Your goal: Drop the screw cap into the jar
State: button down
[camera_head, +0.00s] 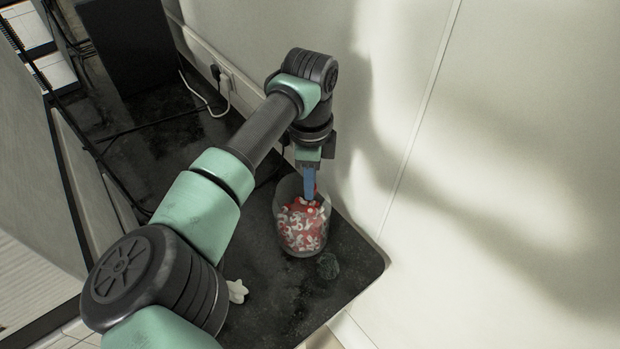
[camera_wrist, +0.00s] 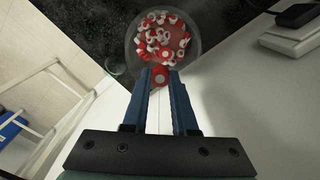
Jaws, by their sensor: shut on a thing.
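The jar (camera_head: 303,240) is clear and rounded, and stands on the dark tabletop near its right end. It holds many red and white pieces. In the wrist view the jar (camera_wrist: 197,47) is seen from above with its open mouth round the pieces. My gripper (camera_wrist: 160,82) is shut on the screw cap (camera_wrist: 160,76), a small red piece with a pale centre, held between the blue fingertips. In the head view my gripper (camera_head: 310,196) points down at the jar's mouth. The cap's exact height over the rim cannot be told.
The dark tabletop (camera_head: 345,284) ends in a rounded corner beside the pale wall. A small clear round thing (camera_head: 328,265) lies in front of the jar. A white object (camera_head: 237,291) lies near my arm. A wall socket with cable (camera_head: 222,78) is behind.

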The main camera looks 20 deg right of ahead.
jog(key=shift+f, duration=0.2)
jog(key=c, duration=0.6)
grip_release()
jog(key=shift+r, duration=0.1)
notch_tip(320, 180, up, 13)
jog(key=shift+f+b, duration=0.1)
jog(key=shift+b, duration=0.35)
